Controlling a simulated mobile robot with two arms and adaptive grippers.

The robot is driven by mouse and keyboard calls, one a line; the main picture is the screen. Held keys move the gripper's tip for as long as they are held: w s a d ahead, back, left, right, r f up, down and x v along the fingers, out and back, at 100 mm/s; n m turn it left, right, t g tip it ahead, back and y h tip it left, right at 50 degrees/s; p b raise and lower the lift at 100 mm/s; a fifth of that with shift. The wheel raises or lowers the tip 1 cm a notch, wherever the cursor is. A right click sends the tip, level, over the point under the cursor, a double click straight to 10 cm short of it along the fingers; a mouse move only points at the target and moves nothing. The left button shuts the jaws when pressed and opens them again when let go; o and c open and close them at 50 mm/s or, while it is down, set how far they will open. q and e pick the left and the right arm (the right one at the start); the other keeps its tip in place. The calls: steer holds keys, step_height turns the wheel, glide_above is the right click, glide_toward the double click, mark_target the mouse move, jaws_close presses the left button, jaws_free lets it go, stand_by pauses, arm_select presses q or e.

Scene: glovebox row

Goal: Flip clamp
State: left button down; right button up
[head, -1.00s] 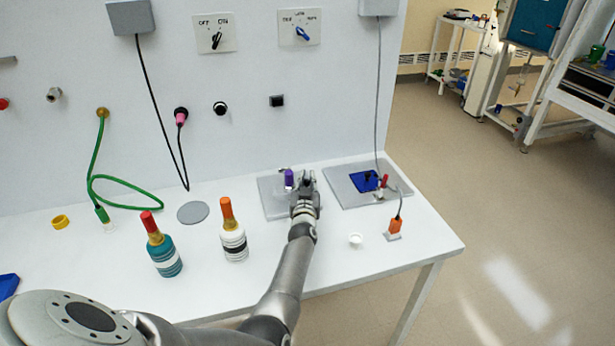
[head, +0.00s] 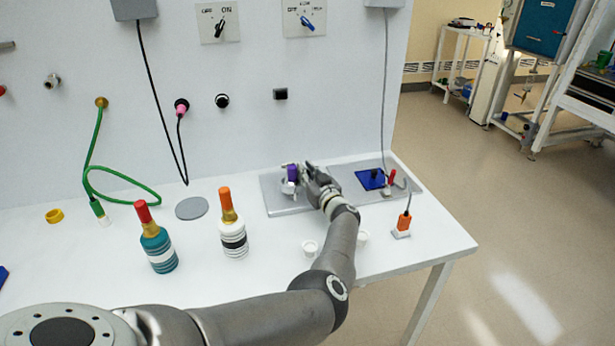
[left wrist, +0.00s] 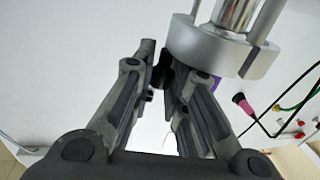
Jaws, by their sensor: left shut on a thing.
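The clamp stands on the left grey plate (head: 272,203); a purple part (head: 293,172) shows above its pale round body. My left gripper (head: 309,174) is at the right side of this fixture. In the left wrist view my left gripper (left wrist: 161,65) has its fingers closed in on a small dark piece (left wrist: 161,73), seemingly the clamp's lever. A silver round body (left wrist: 218,50) with posts is close beside the fingertips, and a bit of purple shows behind it. The fingers hide part of the clamp. My right gripper is not in view.
A second grey plate with a blue pad (head: 370,180) and red-handled piece (head: 391,178) lies to the right. Two white caps (head: 310,247) lie by my forearm. An orange connector (head: 404,222) is at right. A teal bottle (head: 158,250) and white bottle (head: 233,240) stand left.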

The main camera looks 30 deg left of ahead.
arm_select(q)
steer(key=shift+r, duration=0.15)
steer(key=c, duration=1.4)
jaws_free()
steer(key=shift+w, duration=0.1)
steer(key=shift+c, duration=0.2)
steer(key=shift+d, duration=0.1)
